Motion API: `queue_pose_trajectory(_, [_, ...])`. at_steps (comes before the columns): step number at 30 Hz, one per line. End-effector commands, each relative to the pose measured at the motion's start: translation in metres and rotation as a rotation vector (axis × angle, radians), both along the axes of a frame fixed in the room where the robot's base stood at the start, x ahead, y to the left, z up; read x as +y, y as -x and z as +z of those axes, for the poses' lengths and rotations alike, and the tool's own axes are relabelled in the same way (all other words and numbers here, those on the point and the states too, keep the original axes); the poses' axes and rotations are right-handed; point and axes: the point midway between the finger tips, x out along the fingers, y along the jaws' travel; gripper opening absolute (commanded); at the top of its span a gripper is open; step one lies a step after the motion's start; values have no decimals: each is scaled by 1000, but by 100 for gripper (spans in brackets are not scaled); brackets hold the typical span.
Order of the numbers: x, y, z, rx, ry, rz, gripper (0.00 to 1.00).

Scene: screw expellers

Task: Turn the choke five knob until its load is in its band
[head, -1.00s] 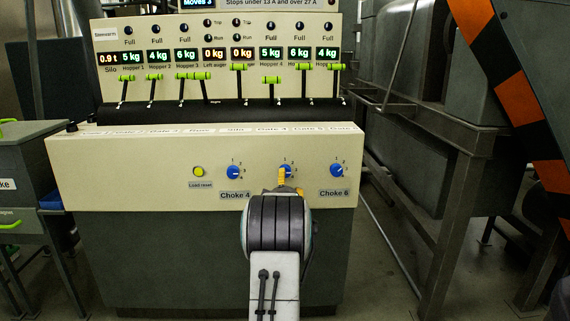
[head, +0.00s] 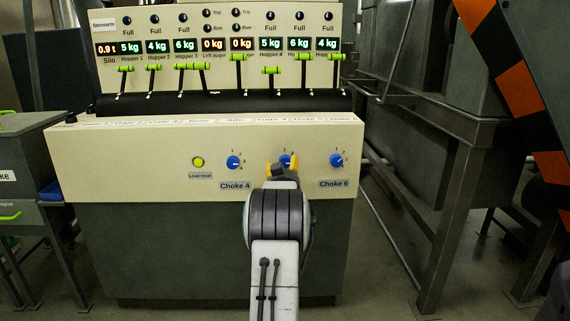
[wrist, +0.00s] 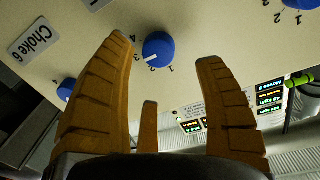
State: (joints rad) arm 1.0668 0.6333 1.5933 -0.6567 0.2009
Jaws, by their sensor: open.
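The choke five knob (head: 285,159) is a blue round knob on the cream panel, between the knobs of Choke 4 and Choke 6. In the head view my gripper partly covers it and hides its label. In the wrist view the knob (wrist: 158,49) shows whole, and its white mark points between 2 and 3. My gripper (wrist: 164,50) is open and empty, with its orange fingers on either side of the knob and apart from it. It also shows in the head view (head: 283,171), just below the knob. No load reading or band can be read.
The Choke 4 knob (head: 233,162) is to the left and the Choke 6 knob (head: 337,160) to the right. A yellow load reset button (head: 198,161) is farther left. Green-handled levers (head: 272,70) stand above, under lit displays. A steel frame (head: 455,215) stands at right.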

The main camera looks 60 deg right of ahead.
Motion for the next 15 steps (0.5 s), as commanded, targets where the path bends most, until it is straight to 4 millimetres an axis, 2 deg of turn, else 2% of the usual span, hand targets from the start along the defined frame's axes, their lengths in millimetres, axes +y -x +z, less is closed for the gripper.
queue_pose_trajectory(6, [-20,-11,-1,1,0,0,64])
queue_pose_trajectory(15, [-40,-22,-1,2,0,0,64])
